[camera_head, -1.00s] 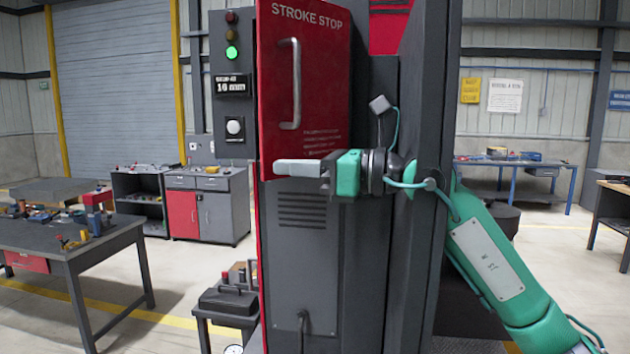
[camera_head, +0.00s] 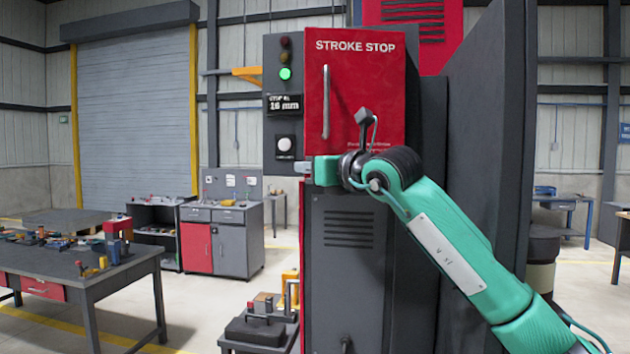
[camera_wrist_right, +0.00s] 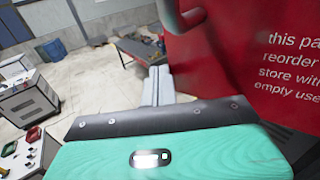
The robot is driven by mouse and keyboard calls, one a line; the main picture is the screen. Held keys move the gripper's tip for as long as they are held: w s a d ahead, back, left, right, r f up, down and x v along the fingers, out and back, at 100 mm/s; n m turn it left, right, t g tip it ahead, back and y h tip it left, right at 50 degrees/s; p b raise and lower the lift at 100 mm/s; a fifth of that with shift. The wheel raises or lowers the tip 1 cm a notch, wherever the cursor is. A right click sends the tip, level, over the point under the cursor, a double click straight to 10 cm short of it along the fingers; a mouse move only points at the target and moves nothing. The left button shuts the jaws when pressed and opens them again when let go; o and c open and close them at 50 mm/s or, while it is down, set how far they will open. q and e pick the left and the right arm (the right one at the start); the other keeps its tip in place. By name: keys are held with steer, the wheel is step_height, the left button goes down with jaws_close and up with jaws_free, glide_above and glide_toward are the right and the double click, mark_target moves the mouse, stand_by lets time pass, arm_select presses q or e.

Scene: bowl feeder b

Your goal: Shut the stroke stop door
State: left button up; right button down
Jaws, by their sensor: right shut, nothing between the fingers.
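The red stroke stop door (camera_head: 362,85) is on the front of the dark machine cabinet (camera_head: 345,260), with its upright handle (camera_head: 326,101) near the left edge. Its face is turned mostly toward my head camera. I cannot tell whether it sits fully flush with the cabinet. My right gripper (camera_head: 303,168) is shut and empty at the door's lower left corner, fingers pointing left. In the right wrist view the grey fingers (camera_wrist_right: 157,86) lie beside the red door face (camera_wrist_right: 250,60), close to it. Contact cannot be told. My left gripper is out of view.
A control panel (camera_head: 284,100) with a lit green lamp stands left of the door. A small stand (camera_head: 260,335) with a dark box is below it. A workbench (camera_head: 80,270) with tools is at the left.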

steer(key=w, duration=0.6)
steer(key=shift+w, duration=0.15)
stand_by(0.5)
